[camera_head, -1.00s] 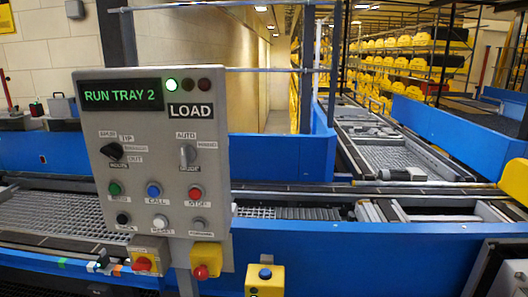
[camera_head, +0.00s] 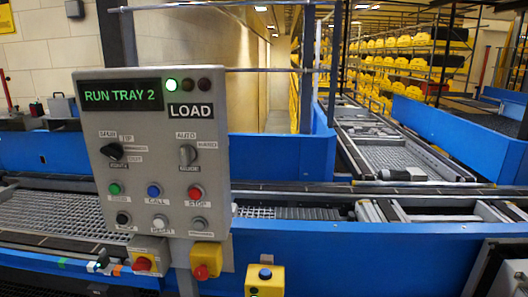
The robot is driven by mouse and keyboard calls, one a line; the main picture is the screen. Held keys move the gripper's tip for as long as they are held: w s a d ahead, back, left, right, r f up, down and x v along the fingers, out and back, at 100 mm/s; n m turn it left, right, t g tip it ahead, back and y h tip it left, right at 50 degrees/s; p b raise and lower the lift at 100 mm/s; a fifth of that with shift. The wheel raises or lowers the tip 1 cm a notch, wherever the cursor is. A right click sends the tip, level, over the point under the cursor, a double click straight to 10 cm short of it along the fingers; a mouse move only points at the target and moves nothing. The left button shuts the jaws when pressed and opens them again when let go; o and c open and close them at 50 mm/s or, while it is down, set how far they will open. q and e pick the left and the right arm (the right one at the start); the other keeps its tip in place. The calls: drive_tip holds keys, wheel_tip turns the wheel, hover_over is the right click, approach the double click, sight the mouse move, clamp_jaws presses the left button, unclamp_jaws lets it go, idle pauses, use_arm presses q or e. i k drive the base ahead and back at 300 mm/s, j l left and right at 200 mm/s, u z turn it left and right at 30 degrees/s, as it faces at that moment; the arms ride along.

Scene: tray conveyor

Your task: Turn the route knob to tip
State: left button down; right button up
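The grey control panel (camera_head: 160,185) stands upright at the left of the head view. Its display (camera_head: 121,96) reads "RUN TRAY 2" in green. The route knob (camera_head: 113,151) is a black knob on the panel's upper left, among small labels, one of them "TIP" and one "OUT". Its pointer looks tilted toward the upper left, away from the TIP label. A grey mode knob (camera_head: 187,155) sits to its right, and the "LOAD" plate (camera_head: 190,111) is above that. Neither of my grippers is in view.
Green (camera_head: 114,188), blue (camera_head: 154,191) and red (camera_head: 194,192) buttons sit below the knobs. Red knobs on yellow boxes (camera_head: 206,259) and a yellow box with a blue button (camera_head: 264,279) are lower down. Blue-sided conveyors (camera_head: 350,250) run behind. Space before the panel looks clear.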

sight(113, 151)
drive_tip(key=z, duration=1.75)
drive_tip(key=u, duration=2.4)
drive_tip(key=j, duration=0.35)
drive_tip(key=i+j+u, duration=0.1)
drive_tip(key=j, duration=0.25)
